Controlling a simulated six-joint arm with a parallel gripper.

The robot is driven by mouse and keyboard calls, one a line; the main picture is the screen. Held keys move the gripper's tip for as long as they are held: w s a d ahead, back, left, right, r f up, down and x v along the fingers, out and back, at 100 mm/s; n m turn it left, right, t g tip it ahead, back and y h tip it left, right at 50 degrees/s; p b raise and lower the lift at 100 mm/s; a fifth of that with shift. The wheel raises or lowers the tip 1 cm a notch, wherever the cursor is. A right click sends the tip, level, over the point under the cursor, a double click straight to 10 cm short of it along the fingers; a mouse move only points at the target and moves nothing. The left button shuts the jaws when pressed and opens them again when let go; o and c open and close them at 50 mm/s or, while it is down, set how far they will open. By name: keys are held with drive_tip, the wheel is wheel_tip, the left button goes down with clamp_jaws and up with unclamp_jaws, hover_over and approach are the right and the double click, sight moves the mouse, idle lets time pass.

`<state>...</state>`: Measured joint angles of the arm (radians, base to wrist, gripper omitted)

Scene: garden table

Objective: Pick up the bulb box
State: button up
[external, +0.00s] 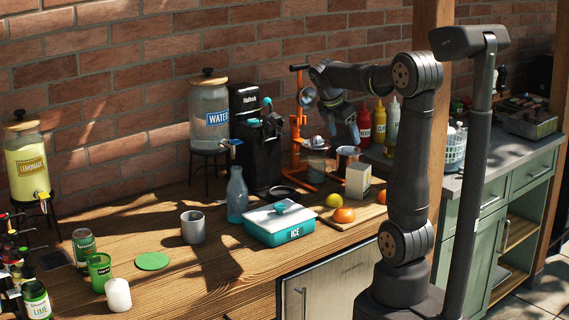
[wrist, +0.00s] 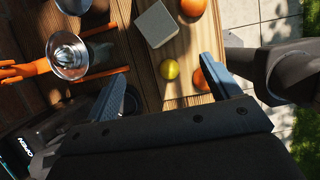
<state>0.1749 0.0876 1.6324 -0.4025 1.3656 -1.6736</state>
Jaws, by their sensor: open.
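The bulb box, a small plain pale box (external: 358,181), stands on the wooden counter near the cutting board, to the left of my arm. It also shows at the top of the wrist view as a grey-beige box (wrist: 155,25). My gripper (external: 340,125) is raised above the counter near the orange juicer, up and to the left of the box. In the wrist view my gripper (wrist: 165,82) has its two fingers wide apart with nothing between them in its grasp. The box lies beyond the fingertips, untouched.
A lemon (external: 333,201) and an orange (external: 344,215) sit in front of the box. The orange juicer (external: 299,150) stands behind it, and a teal ICE container (external: 279,228) is to the left. Sauce bottles (external: 379,122) stand behind my gripper.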

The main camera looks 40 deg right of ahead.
drive_tip(key=h, duration=0.4)
approach(357, 180)
wheel_tip(357, 180, up, 3)
drive_tip(key=s, duration=0.2)
drive_tip(key=s+a+f+n+t+h, duration=0.1)
drive_tip(key=a+f+n+t+h, duration=0.1)
drive_tip(key=a+f, duration=0.1)
drive_tip(key=s+a+f+n+t+h, duration=0.1)
drive_tip(key=shift+s+a+f+n+t+h, duration=0.15)
drive_tip(key=shift+s+f+n+t+h, duration=0.15)
drive_tip(key=shift+n+t+h, duration=0.1)
drive_tip(key=shift+s+a+f+n+t, duration=0.1)
drive_tip(key=shift+a+f+n+t, duration=0.2)
drive_tip(key=shift+t, duration=0.3)
drive_tip(key=x, duration=1.2)
drive_tip(key=shift+r, duration=0.1)
drive_tip(key=shift+w+a+f+x, duration=0.1)
drive_tip(key=shift+x, duration=0.8)
drive_tip(key=shift+w+a+f+x, duration=0.1)
drive_tip(key=shift+w+x, duration=0.05)
drive_tip(key=shift+x, duration=0.75)
drive_tip(key=shift+w+a+f+x, duration=0.1)
drive_tip(key=shift+x, duration=0.8)
drive_tip(key=c, duration=1.1)
drive_tip(key=shift+r, duration=0.15)
